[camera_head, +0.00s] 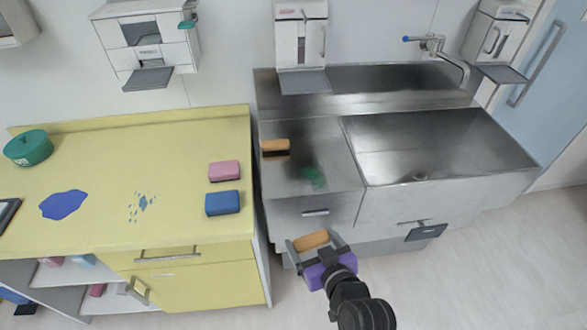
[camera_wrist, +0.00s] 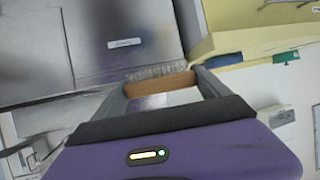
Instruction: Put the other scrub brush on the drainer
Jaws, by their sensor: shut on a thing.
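My gripper (camera_head: 314,248) is shut on a scrub brush (camera_head: 311,240) with a tan wooden back, held in front of the steel unit's drawer front. The held brush also shows between the fingers in the wrist view (camera_wrist: 160,85), with grey bristles on its far side. Another scrub brush (camera_head: 275,146), tan on top with dark bristles below, lies on the drainer (camera_head: 325,150), the flat steel top left of the sink, near its left edge.
The sink basin (camera_head: 430,150) is right of the drainer. A green smear (camera_head: 315,178) marks the drainer near its front. The yellow counter (camera_head: 110,170) at left holds a pink sponge (camera_head: 224,171), a blue sponge (camera_head: 222,203) and a green round container (camera_head: 28,148). Dispensers hang above.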

